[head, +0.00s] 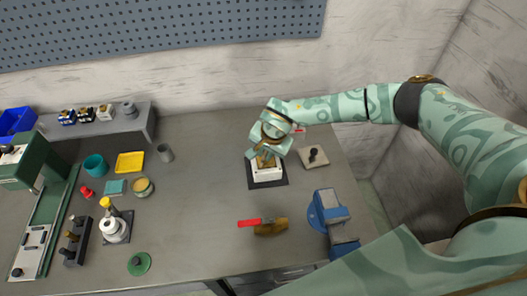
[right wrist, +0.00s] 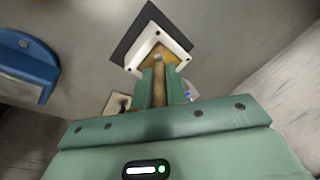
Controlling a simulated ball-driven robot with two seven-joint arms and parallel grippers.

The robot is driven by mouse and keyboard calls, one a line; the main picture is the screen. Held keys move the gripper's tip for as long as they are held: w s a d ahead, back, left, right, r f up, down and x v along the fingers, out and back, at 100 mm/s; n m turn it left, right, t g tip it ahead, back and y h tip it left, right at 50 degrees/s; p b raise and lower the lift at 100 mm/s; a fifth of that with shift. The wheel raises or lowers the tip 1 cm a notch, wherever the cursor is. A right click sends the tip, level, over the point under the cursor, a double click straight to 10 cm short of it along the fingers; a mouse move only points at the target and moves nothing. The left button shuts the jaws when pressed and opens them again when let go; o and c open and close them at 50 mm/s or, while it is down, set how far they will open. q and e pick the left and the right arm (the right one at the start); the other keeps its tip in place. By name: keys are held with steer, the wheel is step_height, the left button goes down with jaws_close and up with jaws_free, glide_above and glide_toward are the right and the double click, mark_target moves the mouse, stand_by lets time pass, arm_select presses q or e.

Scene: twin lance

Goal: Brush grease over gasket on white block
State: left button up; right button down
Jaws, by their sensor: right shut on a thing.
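The white block (head: 267,175) sits on a dark mat (head: 281,184) near the middle right of the table. It also shows in the right wrist view (right wrist: 148,42), with a tan area on it that may be the gasket. My right gripper (head: 268,156) is over the block, pointing down. In the right wrist view its fingers (right wrist: 160,85) are shut on a narrow brown thing, probably the brush, whose far end reaches the block. I cannot tell whether it touches. An open round tin with yellowish content (head: 143,186), perhaps the grease, stands at left. My left gripper is out of view.
A blue vise (head: 330,212) stands at the front right edge. A red-and-brown hand tool (head: 264,226) lies in front of the block. A light plate with a dark knob (head: 313,156) is right of it. Several small items crowd the left; the table's centre is clear.

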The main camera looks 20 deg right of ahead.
steer(key=shift+s+d+p, duration=0.2)
steer(key=shift+d+p, duration=0.05)
steer(key=shift+d, duration=0.45)
steer(key=shift+s+d+p, duration=0.2)
steer(key=shift+d+p, duration=0.05)
steer(key=shift+d, duration=0.5)
steer(key=shift+s+d+p, duration=0.2)
steer(key=shift+d+p, duration=0.05)
steer(key=shift+d, duration=0.45)
steer(key=shift+a, duration=0.15)
steer(key=shift+w+a, duration=0.25)
steer(key=shift+a, duration=0.55)
steer(key=shift+w+a, duration=0.2)
steer(key=shift+a, duration=0.65)
steer(key=shift+w+a, duration=0.25)
steer(key=shift+a, duration=0.55)
steer(key=w+p+v, duration=0.1)
steer(key=p+v, duration=0.4)
steer(key=v, duration=0.1)
steer(key=shift+w+a+r+p, duration=0.2)
steer(key=shift+r+p, duration=0.2)
steer(key=shift+r, duration=0.2)
